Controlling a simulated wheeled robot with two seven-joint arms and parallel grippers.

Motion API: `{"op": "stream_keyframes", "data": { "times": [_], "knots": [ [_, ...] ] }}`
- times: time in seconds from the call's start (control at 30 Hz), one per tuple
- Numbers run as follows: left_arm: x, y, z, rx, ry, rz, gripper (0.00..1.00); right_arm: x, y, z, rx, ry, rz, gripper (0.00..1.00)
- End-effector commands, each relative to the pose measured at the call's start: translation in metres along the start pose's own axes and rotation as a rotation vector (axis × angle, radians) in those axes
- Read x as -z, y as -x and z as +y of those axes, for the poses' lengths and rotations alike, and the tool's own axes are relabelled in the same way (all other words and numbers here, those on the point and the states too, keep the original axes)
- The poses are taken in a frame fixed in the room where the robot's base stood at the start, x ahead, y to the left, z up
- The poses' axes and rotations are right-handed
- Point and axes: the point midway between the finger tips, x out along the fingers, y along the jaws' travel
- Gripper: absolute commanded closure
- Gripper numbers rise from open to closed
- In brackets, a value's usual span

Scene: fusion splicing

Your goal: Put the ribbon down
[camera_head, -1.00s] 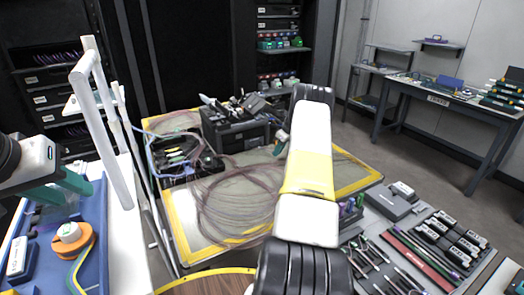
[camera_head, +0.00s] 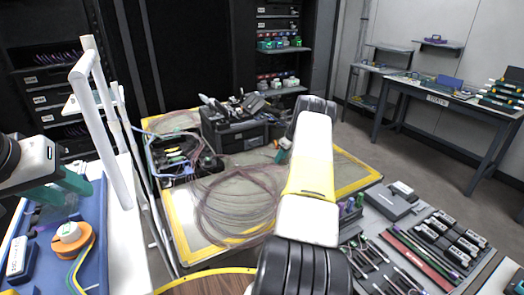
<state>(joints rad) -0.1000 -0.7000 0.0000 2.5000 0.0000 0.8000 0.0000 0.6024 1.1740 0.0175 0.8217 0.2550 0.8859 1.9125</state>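Thin reddish-brown fibre or ribbon (camera_head: 235,205) lies in wide loops on the yellow-edged mat (camera_head: 185,222). Its end near my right gripper is too small to make out. My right gripper (camera_head: 283,150) shows only as a small teal and grey part beside the black splicer case (camera_head: 232,133); my own white and yellow arm hides most of it. I cannot see its fingers clearly or what is between them. My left gripper (camera_head: 72,186), with teal fingers, hangs at the left edge above the blue tray; whether its fingers are apart is unclear.
A dark organiser (camera_head: 180,160) with coloured parts sits left of the splicer. A white frame (camera_head: 115,140) stands between my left gripper and the mat. An orange spool (camera_head: 72,240) rests on the blue tray (camera_head: 92,270). Tools and a grey box (camera_head: 390,203) fill the right side.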

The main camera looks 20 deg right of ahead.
Motion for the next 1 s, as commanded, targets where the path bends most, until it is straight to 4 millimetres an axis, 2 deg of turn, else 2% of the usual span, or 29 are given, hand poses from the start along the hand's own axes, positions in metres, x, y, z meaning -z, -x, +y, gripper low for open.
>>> {"op": "stream_keyframes", "data": {
  "times": [0.23, 0.37, 0.8, 1.0],
  "knots": [
    [0.000, 0.000, 0.000, 0.000, 0.000, 0.000, 0.64, -0.001, 0.001, 0.000, 0.000, 0.000, 0.000, 0.64],
    [0.000, 0.000, 0.000, 0.000, 0.000, 0.000, 0.64, -0.001, 0.011, 0.000, 0.001, 0.000, 0.000, 0.64],
    [0.000, 0.000, 0.000, 0.000, 0.000, 0.000, 0.64, -0.001, 0.098, 0.000, 0.001, 0.000, -0.001, 0.64],
    [0.000, 0.000, 0.000, 0.000, 0.000, 0.000, 0.64, -0.002, 0.120, 0.001, 0.001, 0.004, -0.001, 0.64]
  ]
}}
